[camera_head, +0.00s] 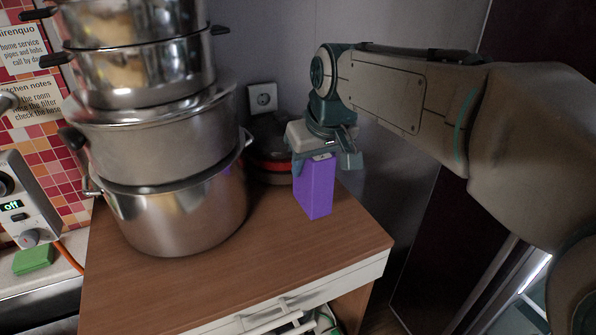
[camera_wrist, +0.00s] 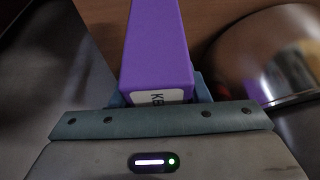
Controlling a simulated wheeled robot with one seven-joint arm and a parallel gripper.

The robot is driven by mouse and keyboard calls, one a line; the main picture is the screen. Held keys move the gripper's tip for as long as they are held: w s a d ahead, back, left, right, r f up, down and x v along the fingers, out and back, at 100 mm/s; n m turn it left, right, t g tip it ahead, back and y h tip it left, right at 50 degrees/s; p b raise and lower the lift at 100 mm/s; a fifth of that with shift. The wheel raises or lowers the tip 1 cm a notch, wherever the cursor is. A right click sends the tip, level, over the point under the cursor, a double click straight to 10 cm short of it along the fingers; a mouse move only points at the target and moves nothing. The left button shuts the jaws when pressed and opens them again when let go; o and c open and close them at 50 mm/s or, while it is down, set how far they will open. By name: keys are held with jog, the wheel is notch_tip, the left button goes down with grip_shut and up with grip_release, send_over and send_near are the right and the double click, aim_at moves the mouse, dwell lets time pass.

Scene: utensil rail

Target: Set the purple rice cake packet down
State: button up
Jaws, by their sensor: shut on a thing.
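The purple rice cake packet (camera_head: 315,188) stands upright at the right part of the wooden cabinet top (camera_head: 270,255). Its lower end looks at or very near the wood; I cannot tell whether it touches. My gripper (camera_head: 323,155) comes from above and is shut on the packet's upper end. In the wrist view the packet (camera_wrist: 157,50) runs away from between the fingers (camera_wrist: 160,92), with part of a white label showing near them. The fingertips are partly hidden by the packet and the gripper body.
A tall stack of steel pots (camera_head: 175,205) fills the left of the cabinet top. A dark round pot with a red band (camera_head: 270,166) sits behind, close to the packet. A wall socket (camera_head: 262,97) is above it. Bare wood lies in front of the packet, up to the cabinet's front edge.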

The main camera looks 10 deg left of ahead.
aim_at(302, 181)
jog(key=shift+w+a+f, duration=0.35)
jog(key=shift+a+f, duration=0.05)
jog(key=shift+a, duration=0.15)
jog(key=shift+w+a+f, duration=0.3)
jog(key=shift+a+f, duration=0.1)
jog(key=shift+a, duration=0.15)
jog(key=shift+f+p, duration=0.6)
jog(key=shift+f, duration=1.35)
jog(key=shift+d, duration=0.1)
jog(key=shift+f, duration=0.15)
jog(key=o, duration=1.2)
